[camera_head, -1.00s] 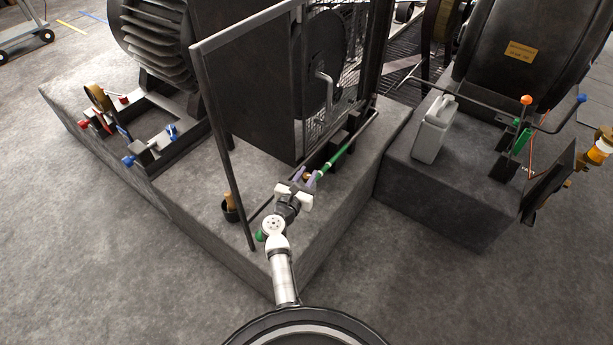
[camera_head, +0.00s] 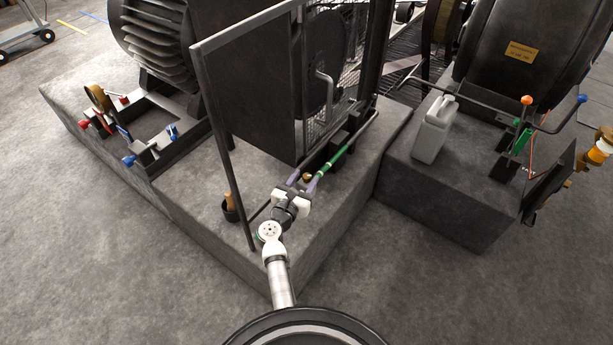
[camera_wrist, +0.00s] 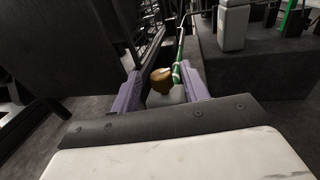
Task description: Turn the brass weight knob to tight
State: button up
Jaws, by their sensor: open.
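The brass weight knob (camera_head: 307,177) is small and round and sits by the near end of a green-sleeved rod (camera_head: 338,160) on the plinth. My gripper (camera_head: 303,181), with purple fingers, is open around the knob's near side. In the wrist view the knob (camera_wrist: 161,78) shows between the spread fingers of my gripper (camera_wrist: 160,84), apart from the left one. The rod (camera_wrist: 178,72) runs away close to the right finger; I cannot tell whether they touch. No tight mark on the knob can be read.
A dark post of the mesh guard frame (camera_head: 222,150) stands left of my arm. A black cup with a wooden handle (camera_head: 230,206) sits beside it. A grey jug (camera_head: 434,130) stands on the right plinth. The floor in front is clear.

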jog(key=v, duration=1.2)
jog(key=shift+b, duration=0.35)
jog(key=shift+w+d, duration=0.15)
jog(key=shift+d, duration=0.05)
